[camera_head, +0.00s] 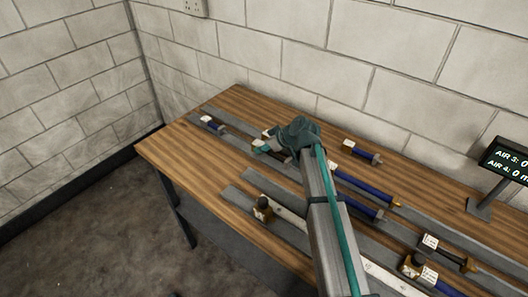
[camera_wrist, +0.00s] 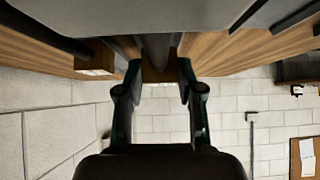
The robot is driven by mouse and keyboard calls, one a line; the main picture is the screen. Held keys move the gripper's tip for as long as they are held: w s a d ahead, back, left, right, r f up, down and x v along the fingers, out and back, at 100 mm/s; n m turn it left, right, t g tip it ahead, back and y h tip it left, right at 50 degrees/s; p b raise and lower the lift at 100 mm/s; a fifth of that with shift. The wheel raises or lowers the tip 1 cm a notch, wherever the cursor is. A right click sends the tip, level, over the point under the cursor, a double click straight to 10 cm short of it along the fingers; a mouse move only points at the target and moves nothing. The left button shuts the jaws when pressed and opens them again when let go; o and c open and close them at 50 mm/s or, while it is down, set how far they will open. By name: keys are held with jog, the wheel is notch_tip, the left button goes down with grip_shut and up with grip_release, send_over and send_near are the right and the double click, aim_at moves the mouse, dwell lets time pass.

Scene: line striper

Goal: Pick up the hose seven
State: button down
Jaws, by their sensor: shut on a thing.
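My gripper (camera_head: 264,146) is over the back left part of the wooden table in the head view, with its teal fingers low over a grey strip. In the wrist view my gripper (camera_wrist: 160,68) has a finger on each side of a brown end piece (camera_wrist: 158,75) with a dark cylinder behind it, and is shut on it. It looks like a hose end, but most of it is hidden in the head view. Several short hoses with white tags lie on the table; the tag numbers are too small to read, so I cannot tell which is hose seven.
A blue hose (camera_head: 212,125) lies left of my gripper and another (camera_head: 362,153) behind right. Blue hoses (camera_head: 365,188) and a brown-ended piece (camera_head: 263,209) lie nearer the front. A display (camera_head: 508,160) stands at right. Block walls are close behind and left.

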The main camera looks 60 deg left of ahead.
jog(key=s+d+r+b, duration=0.2)
jog(key=d+r, duration=0.3)
jog(key=d, duration=0.1)
jog(key=s+d+r+b, duration=0.2)
jog(key=d+r+b, duration=0.1)
jog(key=d+r, duration=0.3)
jog(key=shift+s+d, duration=0.25)
jog(key=shift+d, duration=0.4)
jog(key=shift+d, duration=0.1)
dwell(0.5)
